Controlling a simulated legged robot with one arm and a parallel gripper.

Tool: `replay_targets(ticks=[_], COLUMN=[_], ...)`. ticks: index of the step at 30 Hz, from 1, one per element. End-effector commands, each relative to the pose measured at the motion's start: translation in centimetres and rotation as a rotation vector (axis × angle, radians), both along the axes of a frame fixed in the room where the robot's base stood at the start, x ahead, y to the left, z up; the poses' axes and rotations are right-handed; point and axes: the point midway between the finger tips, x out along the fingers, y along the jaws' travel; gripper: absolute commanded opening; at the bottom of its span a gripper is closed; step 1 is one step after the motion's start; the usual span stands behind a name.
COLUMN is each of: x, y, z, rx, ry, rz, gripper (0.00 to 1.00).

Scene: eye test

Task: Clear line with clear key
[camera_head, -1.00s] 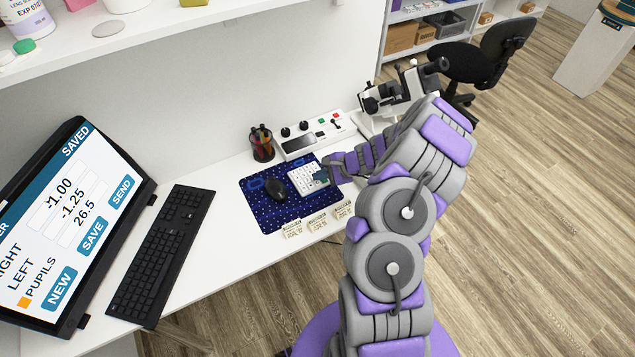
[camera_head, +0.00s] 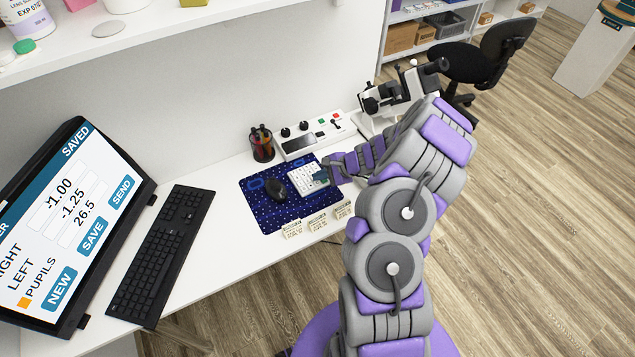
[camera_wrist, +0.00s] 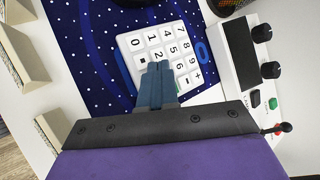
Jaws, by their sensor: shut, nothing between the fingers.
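A white keypad (camera_head: 302,177) lies on a dark blue dotted mat (camera_head: 270,215). In the wrist view, the keypad (camera_wrist: 158,40) shows digits, plus, minus and a key with a small black square. My gripper (camera_wrist: 158,68) is shut and empty, with its blue fingers over the keypad's lower part, hiding some keys. I cannot tell whether the tips touch a key, and I see no key marked clear. In the head view, my gripper (camera_head: 321,176) is at the keypad's right side. The monitor (camera_head: 70,220) reads SAVED, with -1.00, -1.25 and 26.5.
A black mouse (camera_head: 275,189) sits left of the keypad. A pen cup (camera_head: 262,145) and a control panel (camera_head: 312,136) with knobs stand behind. Small cream labelled blocks (camera_head: 318,221) line the front edge. A black keyboard (camera_head: 160,255) lies by the monitor.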

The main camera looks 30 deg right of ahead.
Motion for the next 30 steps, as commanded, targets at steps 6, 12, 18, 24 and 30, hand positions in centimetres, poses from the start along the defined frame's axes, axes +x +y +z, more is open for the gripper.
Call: replay_targets(ticks=[6, 12, 18, 24, 30], x=[0.00, 0.00, -0.02, -0.07, -0.07], y=[-0.02, 0.00, 0.04, 0.08, 0.07], z=[0.01, 0.00, -0.35, -0.72, -0.68], rx=[0.000, 0.000, 0.000, 0.000, 0.000], ry=[0.000, 0.000, 0.000, 0.000, 0.000], rz=[0.000, 0.000, 0.000, 0.000, 0.000], gripper=[0.00, 0.00, 0.00, 0.00, 0.00])
